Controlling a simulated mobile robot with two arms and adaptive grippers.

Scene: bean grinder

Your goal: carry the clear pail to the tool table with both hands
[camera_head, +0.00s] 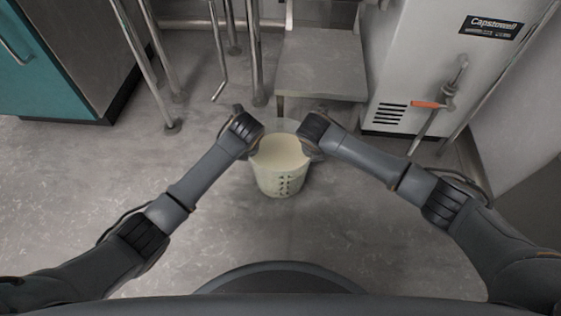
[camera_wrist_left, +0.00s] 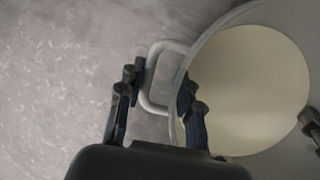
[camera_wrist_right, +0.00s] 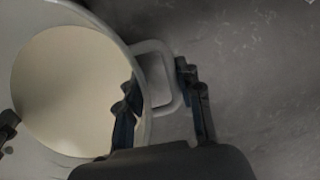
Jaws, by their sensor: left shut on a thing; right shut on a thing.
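The clear pail (camera_head: 280,180) is in the middle of the head view, upright, with pale cream contents and rows of dark marks on its side. My left gripper (camera_head: 256,146) is shut on its left loop handle (camera_wrist_left: 146,80), one finger inside the rim and one outside. My right gripper (camera_head: 306,148) is shut on the opposite handle (camera_wrist_right: 177,75) in the same way. The pail's rim also shows in the right wrist view (camera_wrist_right: 118,40). I cannot tell whether its base touches the floor. I cannot make out which thing is the tool table.
A low grey platform (camera_head: 320,65) stands just behind the pail. Metal legs (camera_head: 150,65) stand behind at the left, near a teal cabinet (camera_head: 50,80). The floor (camera_head: 110,190) at the left is clear.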

